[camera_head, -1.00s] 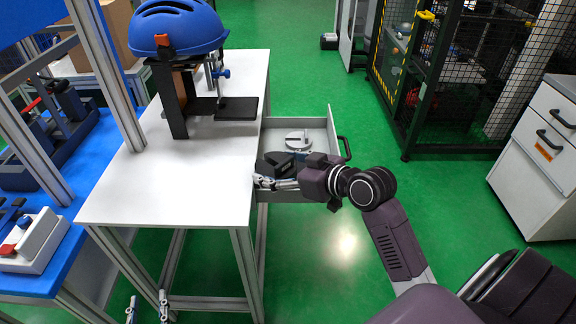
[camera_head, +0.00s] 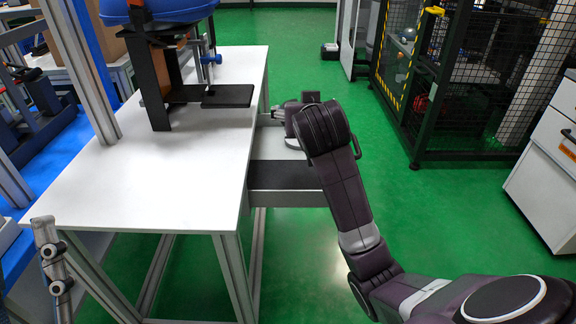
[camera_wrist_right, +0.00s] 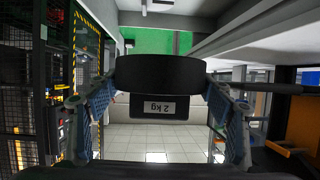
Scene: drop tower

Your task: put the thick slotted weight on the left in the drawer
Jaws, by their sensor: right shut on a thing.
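The dark thick weight (camera_wrist_right: 157,74) is between the two blue-padded fingers of my right gripper (camera_wrist_right: 160,112) in the right wrist view. Its "2 kg" label appears upside down. In the head view my right gripper (camera_head: 285,113) is over the far part of the open drawer (camera_head: 285,198), and my arm hides much of it and the held weight. A pale disc (camera_head: 293,143) shows partly in the drawer beneath my wrist.
The white table (camera_head: 150,190) stands left of the drawer, with a black stand (camera_head: 228,96) and a blue helmet (camera_head: 165,10) on it. A mesh cage (camera_head: 465,90) and a white cabinet (camera_head: 548,170) are at the right. Green floor lies open between them.

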